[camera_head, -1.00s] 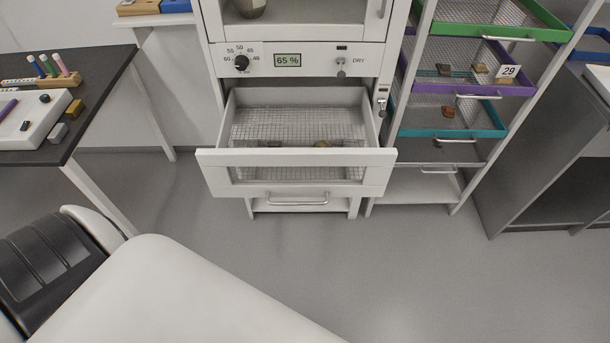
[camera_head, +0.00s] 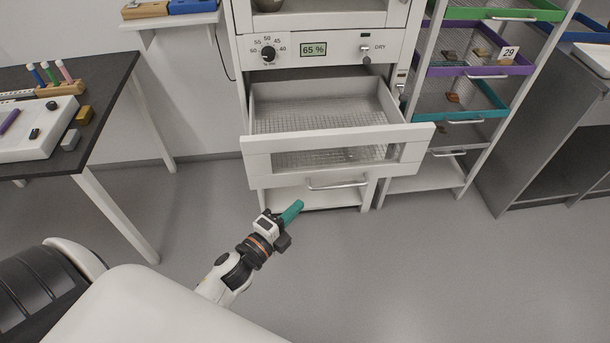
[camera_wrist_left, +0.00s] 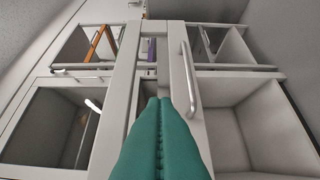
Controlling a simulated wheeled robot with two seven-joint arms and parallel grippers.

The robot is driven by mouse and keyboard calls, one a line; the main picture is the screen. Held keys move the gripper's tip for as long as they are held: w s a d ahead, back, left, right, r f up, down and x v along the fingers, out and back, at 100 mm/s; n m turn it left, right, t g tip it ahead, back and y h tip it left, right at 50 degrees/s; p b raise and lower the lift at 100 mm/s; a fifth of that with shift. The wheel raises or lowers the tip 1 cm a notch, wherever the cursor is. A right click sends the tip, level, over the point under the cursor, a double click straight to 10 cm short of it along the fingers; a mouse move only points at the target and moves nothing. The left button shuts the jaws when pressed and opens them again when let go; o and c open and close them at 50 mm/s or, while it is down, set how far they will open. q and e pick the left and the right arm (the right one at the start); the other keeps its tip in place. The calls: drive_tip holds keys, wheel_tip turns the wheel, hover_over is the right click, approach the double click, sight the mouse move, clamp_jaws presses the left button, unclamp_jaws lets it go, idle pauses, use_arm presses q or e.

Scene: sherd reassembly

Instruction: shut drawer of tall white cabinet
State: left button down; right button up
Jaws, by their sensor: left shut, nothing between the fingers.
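The tall white cabinet (camera_head: 340,52) stands at the back centre in the head view. Its drawer (camera_head: 330,139) is pulled out towards me, and its mesh floor shows no object on it. A bar handle (camera_head: 338,185) lies just below the drawer front. My left gripper (camera_head: 295,210), with teal fingers, is shut and empty, lower than the drawer front and apart from it in the picture. In the left wrist view the shut fingers (camera_wrist_left: 163,105) point at white framework with a bar handle (camera_wrist_left: 188,78). My right gripper is not in view.
A dark table (camera_head: 115,95) with pens and a white device stands at the left. A rack with coloured trays (camera_head: 463,113) holding sherds adjoins the cabinet on the right. A grey desk (camera_head: 530,130) is farther right. The floor (camera_head: 400,270) in front is clear.

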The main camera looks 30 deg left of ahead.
use_arm(q)
approach(327, 161)
drive_tip(key=w+d, duration=0.3)
drive_tip(key=d, duration=0.1)
drive_tip(key=shift+w+a+p, duration=0.5)
drive_tip(key=shift+w+a, duration=0.45)
drive_tip(key=shift+a, duration=0.05)
drive_tip(key=shift+w+a, duration=0.2)
drive_tip(key=shift+w, duration=0.05)
drive_tip(key=shift+w+a+f, duration=0.1)
drive_tip(key=shift+w+a, duration=0.05)
drive_tip(key=shift+w, duration=0.05)
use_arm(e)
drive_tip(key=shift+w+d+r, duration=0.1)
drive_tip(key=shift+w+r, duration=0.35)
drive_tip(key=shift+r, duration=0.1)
use_arm(q)
drive_tip(key=shift+a, duration=0.1)
